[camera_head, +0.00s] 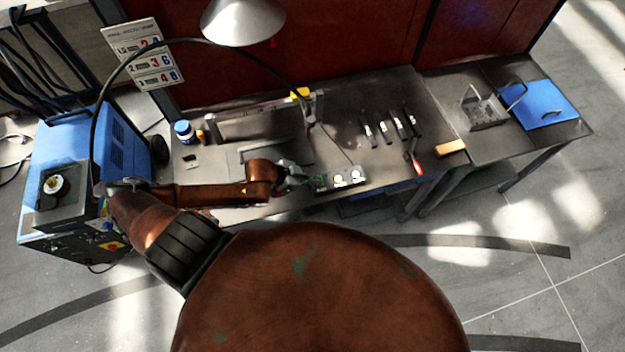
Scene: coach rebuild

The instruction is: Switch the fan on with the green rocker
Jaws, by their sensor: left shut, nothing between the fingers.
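A small dark switch box (347,181) with pale round parts on its top lies at the front edge of the dark workbench. The green rocker cannot be made out for certain at this size. My left gripper (311,181) reaches in from the left, low over the bench. It is shut and empty, with its tips at the left end of the box. I cannot tell whether they touch it. No fan can be clearly made out; a grey metal hood (243,20) hangs at the top. My right gripper is not in view.
A black cable arches over the bench from the blue machine (122,140) at left. Several hand tools (390,127) lie right of centre. A blue-lidded jar (184,132) stands at left. A wire basket (482,110) and blue case (541,103) sit at right.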

